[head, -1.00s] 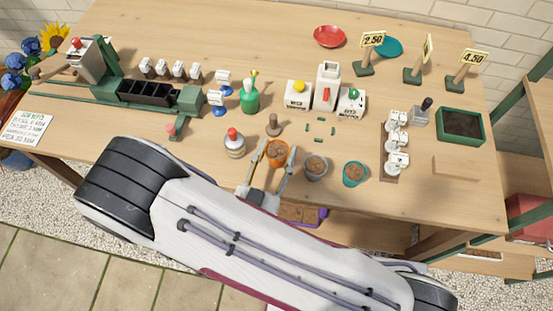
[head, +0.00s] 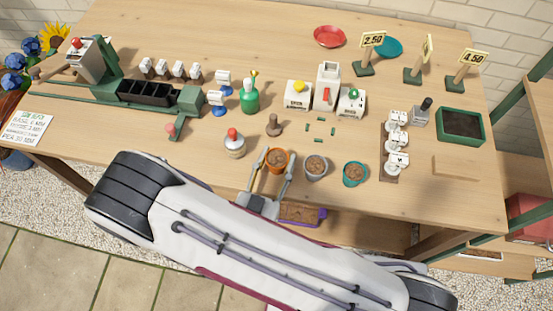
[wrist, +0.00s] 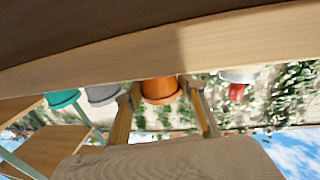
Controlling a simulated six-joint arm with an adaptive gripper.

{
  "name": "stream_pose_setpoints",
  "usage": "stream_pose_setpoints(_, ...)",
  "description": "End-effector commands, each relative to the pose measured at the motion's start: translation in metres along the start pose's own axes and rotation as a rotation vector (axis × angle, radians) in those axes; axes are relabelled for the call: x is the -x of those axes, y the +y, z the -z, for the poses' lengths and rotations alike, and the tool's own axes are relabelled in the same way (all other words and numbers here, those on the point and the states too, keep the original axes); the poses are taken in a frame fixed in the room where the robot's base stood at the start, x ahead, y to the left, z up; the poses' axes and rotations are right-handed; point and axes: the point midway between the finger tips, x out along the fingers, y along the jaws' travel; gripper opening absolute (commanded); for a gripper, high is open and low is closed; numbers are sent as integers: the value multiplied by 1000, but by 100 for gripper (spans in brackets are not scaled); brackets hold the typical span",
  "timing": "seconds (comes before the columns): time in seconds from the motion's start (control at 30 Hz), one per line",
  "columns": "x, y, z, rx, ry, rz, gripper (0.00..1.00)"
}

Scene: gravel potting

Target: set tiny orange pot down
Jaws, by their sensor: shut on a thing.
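The tiny orange pot (head: 277,167), filled with brown soil, is upright near the front edge of the bench. My gripper (head: 279,157) has one finger on each side of it and is shut on it. In the wrist view, which is upside down, the orange pot (wrist: 161,92) shows between the fingertips of my gripper (wrist: 162,92). Its base is at or very close to the bench top; I cannot tell whether it touches.
A grey pot (head: 316,173) and a teal pot (head: 354,180) stand just right of it. A wooden stamp (head: 273,129) is behind, and a jar with a red knob (head: 234,153) is left. A purple-ended tray (head: 322,214) is below the front edge.

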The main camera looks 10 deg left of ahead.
Motion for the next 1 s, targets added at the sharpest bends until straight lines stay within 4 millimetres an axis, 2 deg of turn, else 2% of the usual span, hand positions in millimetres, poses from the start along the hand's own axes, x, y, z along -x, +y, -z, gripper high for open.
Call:
stream_pose_setpoints(0.4, 0, 0, -4, 1, 0, 0, 15)
stream_pose_setpoints(0.43, 0, 0, -4, 1, 0, 0, 44)
stream_pose_setpoints(0.5, 0, 0, -4, 0, 0, 0, 55)
stream_pose_setpoints(1.0, 2, 0, -4, 0, 0, 1, 55)
